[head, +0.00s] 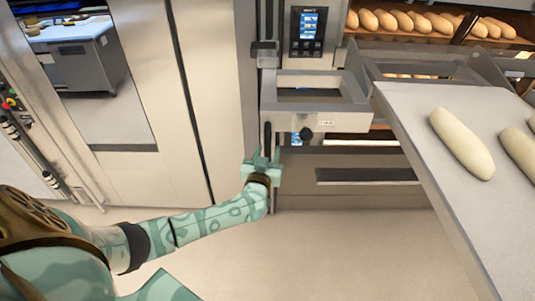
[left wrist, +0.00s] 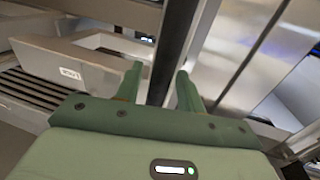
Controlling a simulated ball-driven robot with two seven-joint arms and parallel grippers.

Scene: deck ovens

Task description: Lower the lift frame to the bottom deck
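The lift frame (head: 318,121) looks like a grey steel frame in front of the oven, with a white label and a black knob (head: 306,133). A sloping pale loader board (head: 415,130) on the right carries pale dough loaves (head: 462,143). A dark upright bar (head: 267,136) stands at the frame's left edge. My left gripper (head: 262,157) is at the bar's lower end. In the left wrist view, the open fingers (left wrist: 160,88) stand on either side of the dark bar (left wrist: 175,45), with a gap visible. Contact is not clear. My right gripper is out of view.
A steel cabinet side (head: 175,90) stands left of the bar. A blue-topped grey cart (head: 80,55) is at the far left. The floor (head: 330,250) below is clear.

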